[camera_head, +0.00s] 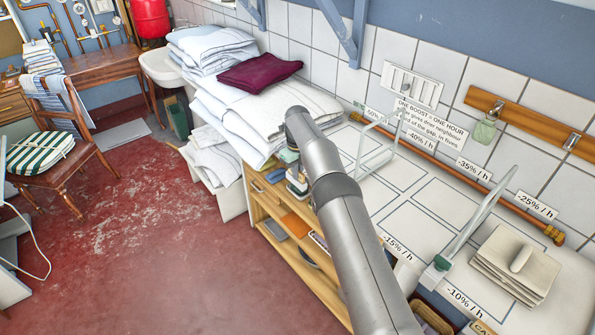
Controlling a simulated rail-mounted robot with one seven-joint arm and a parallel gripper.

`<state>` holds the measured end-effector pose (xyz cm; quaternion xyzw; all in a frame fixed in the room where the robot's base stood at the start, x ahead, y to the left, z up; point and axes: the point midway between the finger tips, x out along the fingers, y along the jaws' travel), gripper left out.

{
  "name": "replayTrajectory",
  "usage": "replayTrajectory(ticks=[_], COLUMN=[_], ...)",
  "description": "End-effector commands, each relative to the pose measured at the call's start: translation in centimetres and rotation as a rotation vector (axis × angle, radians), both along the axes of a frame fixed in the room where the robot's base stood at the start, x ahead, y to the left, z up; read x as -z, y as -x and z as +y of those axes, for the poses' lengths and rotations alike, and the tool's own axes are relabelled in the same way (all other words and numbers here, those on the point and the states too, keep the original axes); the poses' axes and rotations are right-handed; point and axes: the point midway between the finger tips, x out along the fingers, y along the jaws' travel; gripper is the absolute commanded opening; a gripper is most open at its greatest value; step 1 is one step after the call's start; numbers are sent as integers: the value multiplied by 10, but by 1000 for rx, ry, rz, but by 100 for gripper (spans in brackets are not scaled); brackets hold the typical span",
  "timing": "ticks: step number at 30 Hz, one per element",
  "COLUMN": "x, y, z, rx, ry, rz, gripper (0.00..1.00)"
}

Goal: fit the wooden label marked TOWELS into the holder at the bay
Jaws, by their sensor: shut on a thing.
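I cannot make out the wooden label marked TOWELS or its holder. My grey arm runs up from the bottom edge and covers the middle of the camera_head view. My gripper does not show clearly; the arm's far end bends down and away over the front of the counter. Small grey and dark shapes below that bend are too small to tell apart. A tag at the bottom edge (481,327) is cut off and only its first letters show.
Folded linen (285,115) is piled beyond. A chair (62,165) stands left; the red floor (150,240) between is clear.

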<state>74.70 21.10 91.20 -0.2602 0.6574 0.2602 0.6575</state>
Motion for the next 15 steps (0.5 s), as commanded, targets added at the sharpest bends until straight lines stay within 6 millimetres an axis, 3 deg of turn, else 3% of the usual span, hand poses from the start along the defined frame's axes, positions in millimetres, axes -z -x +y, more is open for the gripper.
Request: replayTrajectory(ticks=[14, 15], x=[17, 18], y=[1, 2], z=[0, 0], rx=[0, 0], ry=[2, 2], rz=[6, 8], gripper=[0, 19])
